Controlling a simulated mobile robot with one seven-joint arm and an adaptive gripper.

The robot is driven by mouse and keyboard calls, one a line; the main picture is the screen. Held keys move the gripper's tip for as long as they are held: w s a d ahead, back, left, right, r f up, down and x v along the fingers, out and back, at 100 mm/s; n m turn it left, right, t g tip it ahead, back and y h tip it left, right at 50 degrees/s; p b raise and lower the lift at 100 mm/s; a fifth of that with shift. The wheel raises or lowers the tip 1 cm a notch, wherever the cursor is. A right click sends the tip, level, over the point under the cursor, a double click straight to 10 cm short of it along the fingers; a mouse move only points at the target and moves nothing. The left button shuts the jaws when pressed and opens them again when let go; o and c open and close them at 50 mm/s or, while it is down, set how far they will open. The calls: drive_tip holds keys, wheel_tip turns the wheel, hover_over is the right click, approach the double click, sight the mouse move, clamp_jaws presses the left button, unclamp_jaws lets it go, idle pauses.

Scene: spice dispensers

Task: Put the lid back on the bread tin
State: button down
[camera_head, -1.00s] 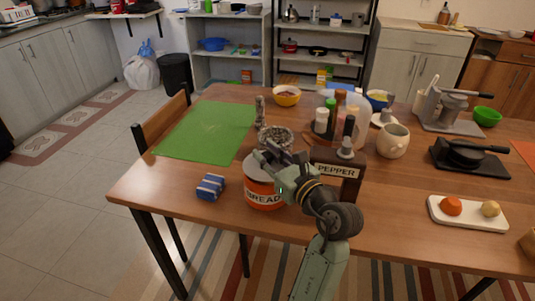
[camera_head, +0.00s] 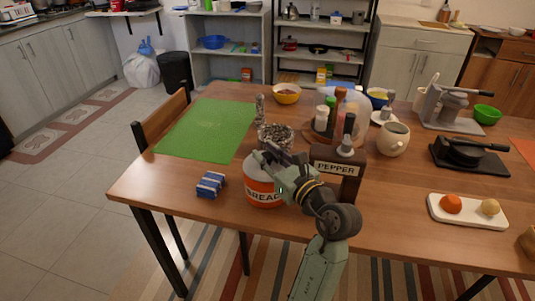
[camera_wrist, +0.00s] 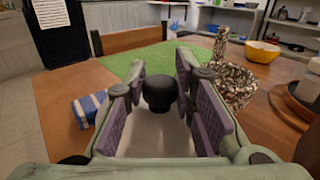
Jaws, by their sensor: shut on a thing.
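The bread tin (camera_head: 262,188) is an orange-red can with a white BREAD label, standing near the table's front edge. A pale lid (camera_wrist: 155,135) with a round black knob (camera_wrist: 158,90) shows under my gripper in the wrist view. My gripper (camera_head: 275,163) is above the tin in the head view. In the wrist view my gripper (camera_wrist: 160,82) has the knob between its purple-padded fingers and is shut on it. The pale lid is at the tin's top; my gripper and arm hide part of the rim, so I cannot tell whether it is fully seated.
A brown PEPPER dispenser (camera_head: 337,168) stands close to the right of my gripper. A speckled pot (camera_head: 275,138) is just behind the tin. A blue-and-white striped packet (camera_head: 210,184) lies to the left.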

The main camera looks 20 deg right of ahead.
idle(0.3)
drive_tip(key=c, duration=1.3)
unclamp_jaws()
drive_tip(key=v, duration=1.2)
